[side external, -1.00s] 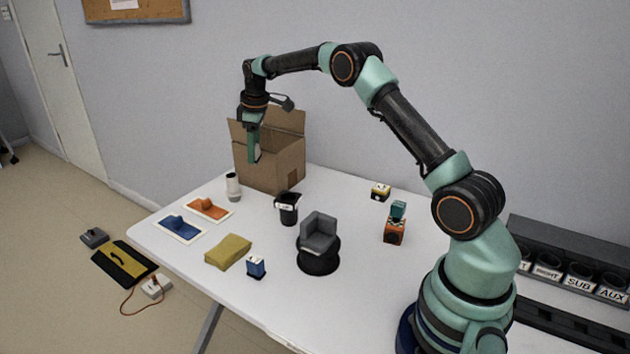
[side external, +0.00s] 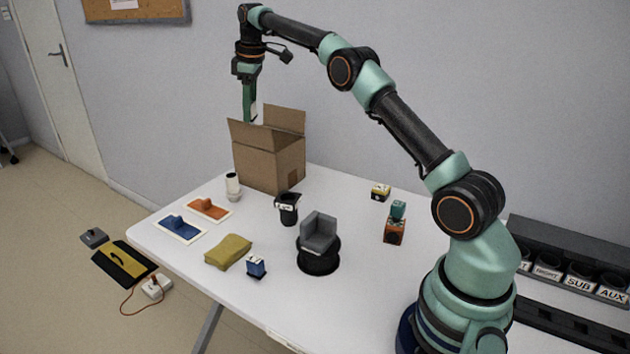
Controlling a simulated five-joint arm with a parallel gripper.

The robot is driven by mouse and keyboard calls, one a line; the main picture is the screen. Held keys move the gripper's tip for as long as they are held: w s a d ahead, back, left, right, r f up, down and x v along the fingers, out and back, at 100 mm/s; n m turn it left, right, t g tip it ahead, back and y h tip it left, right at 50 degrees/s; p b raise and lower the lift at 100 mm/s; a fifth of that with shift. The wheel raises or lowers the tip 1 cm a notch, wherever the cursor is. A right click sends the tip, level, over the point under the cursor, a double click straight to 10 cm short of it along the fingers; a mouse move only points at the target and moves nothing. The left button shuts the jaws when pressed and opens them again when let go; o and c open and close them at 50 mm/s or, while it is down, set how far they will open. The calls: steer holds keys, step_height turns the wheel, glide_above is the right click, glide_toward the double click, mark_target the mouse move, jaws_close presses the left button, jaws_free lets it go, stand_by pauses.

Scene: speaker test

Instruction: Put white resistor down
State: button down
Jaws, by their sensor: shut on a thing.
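My gripper (side external: 250,116) is high at the back left, with its fingers pointing down beside the open top of the cardboard box. It is shut on a small pale piece, apparently the white resistor (side external: 254,110), seen only as a light patch by the fingertips. The fingers hide most of it. The held piece is well above the table; whether it is over the box opening or in front of it, I cannot tell.
The cardboard box (side external: 270,165) stands open with raised flaps. Labelled holders (side external: 570,270) are at right.

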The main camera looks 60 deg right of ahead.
steer(key=shift+r, duration=0.55)
steer(key=s+d+m, duration=1.2)
steer(key=s, duration=0.4)
steer(key=shift+g, duration=0.3)
steer(key=shift+f, duration=12.5)
steer(key=shift+f, duration=0.1)
steer(key=shift+c, duration=1.8)
jaws_free()
